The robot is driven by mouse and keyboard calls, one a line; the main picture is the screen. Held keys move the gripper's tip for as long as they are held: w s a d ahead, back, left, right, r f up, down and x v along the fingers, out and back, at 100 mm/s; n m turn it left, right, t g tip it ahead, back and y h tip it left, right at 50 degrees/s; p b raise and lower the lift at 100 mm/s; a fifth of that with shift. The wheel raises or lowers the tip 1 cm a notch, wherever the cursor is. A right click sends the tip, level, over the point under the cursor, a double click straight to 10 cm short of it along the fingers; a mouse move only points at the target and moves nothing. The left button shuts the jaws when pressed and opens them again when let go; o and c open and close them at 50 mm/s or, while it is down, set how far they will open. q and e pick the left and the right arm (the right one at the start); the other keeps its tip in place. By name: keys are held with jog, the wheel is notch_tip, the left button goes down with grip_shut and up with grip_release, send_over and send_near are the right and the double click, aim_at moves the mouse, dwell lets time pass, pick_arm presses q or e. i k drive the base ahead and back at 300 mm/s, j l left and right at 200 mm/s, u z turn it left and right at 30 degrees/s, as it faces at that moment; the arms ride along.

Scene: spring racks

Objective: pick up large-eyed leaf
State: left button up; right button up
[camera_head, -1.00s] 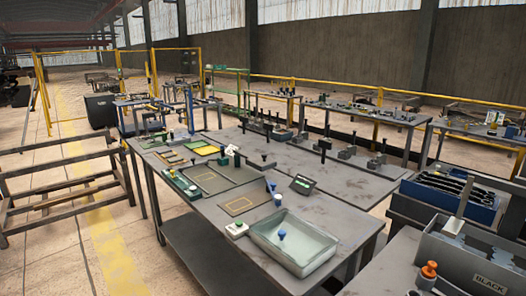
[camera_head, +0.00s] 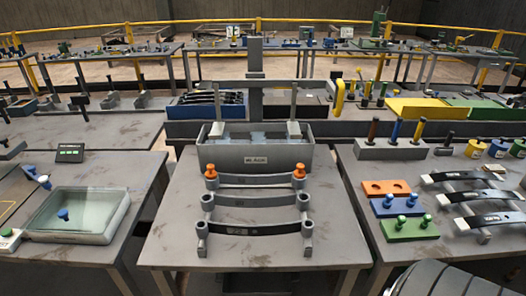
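Three dark curved leaves lie across the middle table, one behind another. The front leaf (camera_head: 252,230) has white marks on its face and grey posts or eyes at its ends. The middle leaf (camera_head: 255,201) lies just behind it. The rear leaf (camera_head: 252,180) has an orange knobbed piece at each end, left (camera_head: 211,176) and right (camera_head: 299,175). I cannot tell from this view which leaf has the largest eyes. Neither of my grippers is in view.
A grey bin (camera_head: 257,150) stands behind the leaves. The right table holds more leaves (camera_head: 460,177) and orange, blue (camera_head: 398,206) and green (camera_head: 408,229) blocks. The left table holds a shallow tray (camera_head: 78,232). Gaps separate the tables. The middle table's front is clear.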

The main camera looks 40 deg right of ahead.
aim_at(213, 185)
jog(key=z, duration=0.75)
